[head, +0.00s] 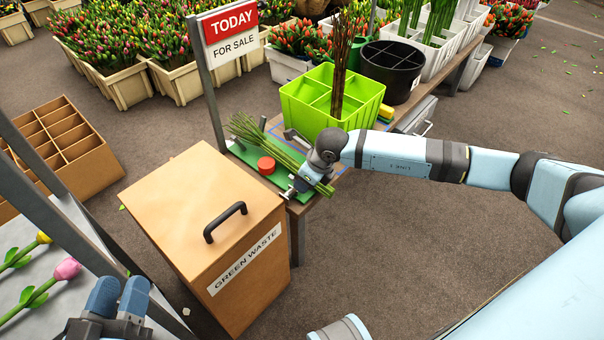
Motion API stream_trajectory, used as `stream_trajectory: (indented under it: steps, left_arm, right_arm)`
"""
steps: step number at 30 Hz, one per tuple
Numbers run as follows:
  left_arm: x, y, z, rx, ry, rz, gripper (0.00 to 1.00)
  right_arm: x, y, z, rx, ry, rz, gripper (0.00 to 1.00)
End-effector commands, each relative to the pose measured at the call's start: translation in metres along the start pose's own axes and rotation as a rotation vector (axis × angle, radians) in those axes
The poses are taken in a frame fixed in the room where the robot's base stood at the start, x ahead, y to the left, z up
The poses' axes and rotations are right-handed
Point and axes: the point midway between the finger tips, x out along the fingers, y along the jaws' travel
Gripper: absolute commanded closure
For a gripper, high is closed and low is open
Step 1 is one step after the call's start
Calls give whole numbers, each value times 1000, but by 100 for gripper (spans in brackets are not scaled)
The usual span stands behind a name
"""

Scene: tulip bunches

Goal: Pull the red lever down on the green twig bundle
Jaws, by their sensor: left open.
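The green twig bundle (272,145) lies across a green base (247,157) at the near end of the wooden bench. A round red knob (266,165) sits on the base beside the bundle, on its left. I cannot make out a lever arm under it. My right arm reaches in from the right, and its wrist is over the lower right part of the bundle. My left gripper (118,297) is open and empty at the lower left, far from the bundle.
A wooden green waste box (165,205) with a black handle stands just left of the bench. A lime green crate (300,105) with brown twigs stands behind the bundle. A sign post (205,85) rises beside the base. The floor right of the bench is clear.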

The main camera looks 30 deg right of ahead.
Motion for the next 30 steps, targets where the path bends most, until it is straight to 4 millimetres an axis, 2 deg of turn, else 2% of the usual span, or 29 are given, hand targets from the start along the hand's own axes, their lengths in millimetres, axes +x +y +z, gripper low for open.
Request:
stream_trajectory:
  steps: [1, 14, 15, 18, 26, 30]
  left_arm:
    - [-1, 0, 1, 0, -2, 0, 57]
    - [-2, -1, 3, 5, -9, 1, 57]
    - [-1, -1, 3, 6, -7, 1, 57]
    - [0, -1, 1, 8, -3, 2, 57]
    - [2, -2, -2, 13, 4, 3, 57]
    - [2, -1, -8, 14, 11, 2, 57]
  right_arm:
    - [4, 4, -6, 0, 12, 8, 100]
    - [6, 6, -8, -1, 15, 11, 100]
    - [6, 6, -8, -1, 15, 11, 59]
    - [6, 5, -8, -1, 13, 10, 39]
    - [2, 3, -5, 0, 7, 5, 39]
    - [-10, 2, -4, -1, 4, 3, 39]
